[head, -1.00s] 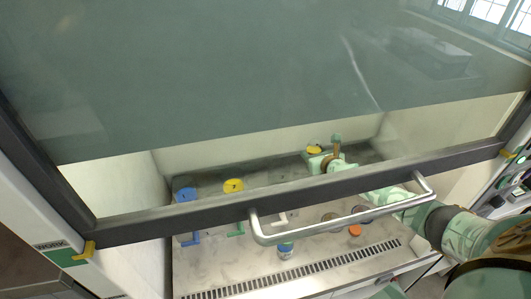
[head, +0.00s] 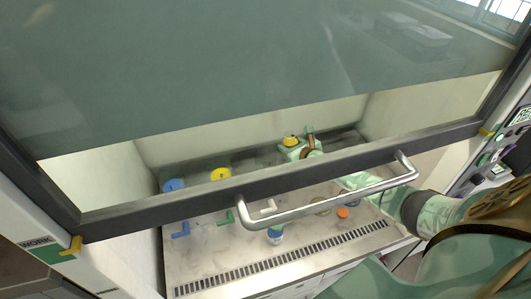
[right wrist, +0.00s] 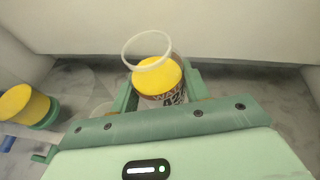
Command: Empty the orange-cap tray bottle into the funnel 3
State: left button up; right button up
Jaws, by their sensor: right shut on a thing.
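My right gripper (right wrist: 160,100) is shut on a labelled container (right wrist: 172,97) with a yellow top (right wrist: 158,78). A clear ring (right wrist: 147,48) shows above that yellow top; whether it belongs to the container I cannot tell. In the head view the right gripper (head: 302,150) is at the back of the cabinet, beside a yellow-topped item (head: 291,141). An orange-capped item (head: 343,212) stands on the front of the work surface, partly behind the handle. A blue-topped piece (head: 173,185) and a yellow-topped piece (head: 221,174) stand at the back left; funnel numbers are unreadable. My left gripper is out of view.
The glass sash with its dark bottom bar (head: 330,158) and metal handle (head: 330,202) crosses the opening. A blue-and-white bottle (head: 274,236) stands near the front grille (head: 280,264). Blue (head: 180,231) and green (head: 226,218) pieces lie farther left.

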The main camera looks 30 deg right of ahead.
jog(key=shift+a+r, duration=0.15)
jog(key=shift+r, duration=0.1)
jog(key=r+p, duration=0.1)
jog(key=r, duration=0.1)
jog(key=a+r+n+h+p, duration=0.1)
jog(key=p, duration=0.1)
jog(key=shift+s+r+n, duration=0.1)
jog(key=shift+r+n, duration=0.2)
jog(key=shift+r, duration=0.1)
jog(key=shift+a+r, duration=0.15)
jog(key=shift+a+r+n+h+p, duration=0.15)
jog(key=shift+r+n+h+p, duration=0.15)
jog(key=shift+r+n+h, duration=0.15)
jog(key=shift+a+r+n+t+h+b, duration=0.3)
jog(key=shift+a+r+n+b, duration=0.15)
jog(key=shift+a+n, duration=0.15)
jog(key=shift+a+r+n, duration=0.1)
jog(key=shift+n, duration=0.15)
jog(key=shift+h+b, duration=0.25)
jog(key=shift+b, duration=0.05)
